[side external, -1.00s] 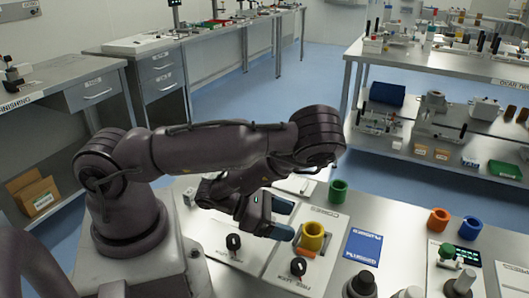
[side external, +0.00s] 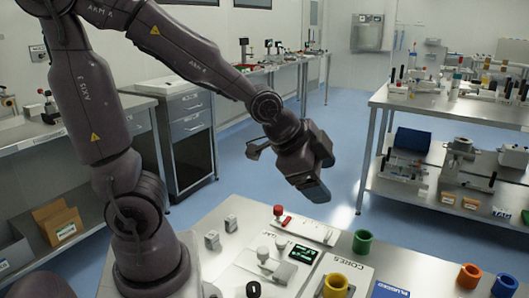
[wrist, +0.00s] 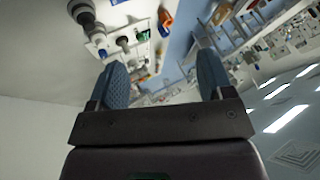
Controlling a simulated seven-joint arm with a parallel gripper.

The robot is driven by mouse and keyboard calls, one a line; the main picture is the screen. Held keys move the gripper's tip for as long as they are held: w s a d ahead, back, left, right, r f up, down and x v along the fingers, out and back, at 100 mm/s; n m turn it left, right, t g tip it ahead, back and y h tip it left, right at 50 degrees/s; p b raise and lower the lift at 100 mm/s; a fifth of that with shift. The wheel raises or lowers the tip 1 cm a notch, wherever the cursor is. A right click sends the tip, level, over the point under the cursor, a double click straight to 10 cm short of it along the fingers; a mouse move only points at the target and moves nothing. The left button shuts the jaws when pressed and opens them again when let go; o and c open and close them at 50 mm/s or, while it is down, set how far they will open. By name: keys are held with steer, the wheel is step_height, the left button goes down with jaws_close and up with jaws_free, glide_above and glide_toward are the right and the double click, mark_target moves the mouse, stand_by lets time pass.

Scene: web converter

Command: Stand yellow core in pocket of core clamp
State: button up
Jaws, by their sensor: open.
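A green core (side external: 362,241) stands behind the yellow one. An orange core (side external: 469,276) and a blue core (side external: 505,286) stand at the right. A small green display (side external: 303,254), a red-knobbed fixture (side external: 279,212) and a black knob (side external: 252,289) are on the bench.

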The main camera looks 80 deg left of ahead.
steer(key=s+d+r+n+g, duration=0.1)
steer(key=s+r+n+g, duration=0.1)
steer(key=s+r+n, duration=0.4)
steer(key=s+n, duration=0.1)
steer(key=s, duration=0.3)
steer(key=shift+s+d, duration=0.35)
steer(key=shift+r, duration=0.1)
stand_by(1.1)
